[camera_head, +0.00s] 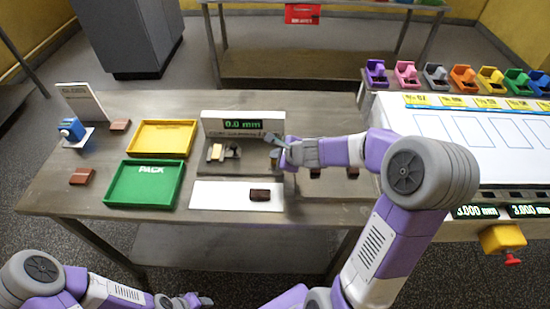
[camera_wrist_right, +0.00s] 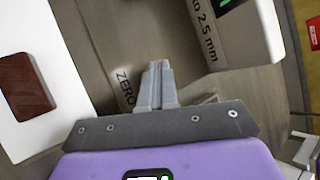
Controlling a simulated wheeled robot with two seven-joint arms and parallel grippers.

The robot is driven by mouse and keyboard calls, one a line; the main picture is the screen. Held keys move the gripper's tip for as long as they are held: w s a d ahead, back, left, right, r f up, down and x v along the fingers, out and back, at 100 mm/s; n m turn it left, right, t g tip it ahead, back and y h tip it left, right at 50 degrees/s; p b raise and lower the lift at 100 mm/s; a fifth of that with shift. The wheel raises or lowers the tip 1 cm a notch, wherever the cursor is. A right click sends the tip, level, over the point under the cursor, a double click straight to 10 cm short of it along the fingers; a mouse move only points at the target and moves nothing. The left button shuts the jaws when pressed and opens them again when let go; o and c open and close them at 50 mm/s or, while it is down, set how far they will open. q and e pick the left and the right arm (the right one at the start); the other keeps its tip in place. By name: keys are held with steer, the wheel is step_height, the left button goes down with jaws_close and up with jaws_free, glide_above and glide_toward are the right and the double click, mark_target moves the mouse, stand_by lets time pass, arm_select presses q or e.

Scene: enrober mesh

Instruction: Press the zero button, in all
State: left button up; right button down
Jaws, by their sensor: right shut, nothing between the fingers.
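The gauge (camera_head: 215,129) stands at the back of the table with a green readout of 0.0 mm. The word ZERO (camera_wrist_right: 123,88) is printed on its grey base, just left of my right fingers in the right wrist view. The zero button itself cannot be made out there; my fingers cover the spot beside the label. My right gripper (camera_head: 276,143) is shut and empty, over the right end of the gauge base; its fingertips also show in the right wrist view (camera_wrist_right: 158,65). Whether they touch anything cannot be told. My left gripper (camera_head: 200,301) is low at the bottom edge, far from the gauge.
A white mat (camera_head: 221,196) bearing a dark chocolate piece (camera_head: 260,195) lies before the gauge. A yellow tray (camera_head: 160,152) and a green PACK tray (camera_head: 122,202) are to the left. More dark pieces (camera_head: 352,173) lie to the right, near my arm.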

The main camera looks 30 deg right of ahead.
steer(key=shift+r+p, duration=0.5)
steer(key=shift+r, duration=0.25)
step_height(320, 180, up, 5)
steer(key=p, duration=0.4)
steer(key=shift+p, duration=0.4)
